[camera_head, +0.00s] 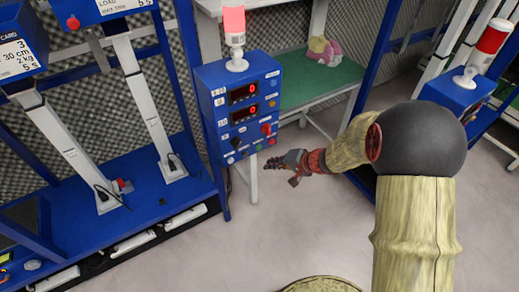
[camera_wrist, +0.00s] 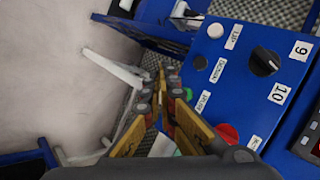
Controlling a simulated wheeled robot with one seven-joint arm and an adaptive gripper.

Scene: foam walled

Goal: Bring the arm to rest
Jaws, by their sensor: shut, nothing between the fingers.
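My gripper (camera_head: 275,163) reaches out to the left in the head view, just in front of the lower part of a blue control box (camera_head: 240,100). In the wrist view my gripper (camera_wrist: 162,75) is shut and empty, its two fingers together at the tips. The face of the control box (camera_wrist: 245,75) fills the right of that view, with a black knob, a white button and a partly hidden red knob. The fingers appear beside the panel; I cannot tell whether they touch it. My arm comes in from the right in the head view, covered by a pale sleeve.
A blue test rig (camera_head: 125,235) with slanted white columns stands on the left. A green-topped table (camera_head: 310,85) with a pink and yellow bundle (camera_head: 323,50) is behind the box. Another blue box (camera_head: 455,90) with a red lamp is at right. Grey floor (camera_head: 300,230) is open below my gripper.

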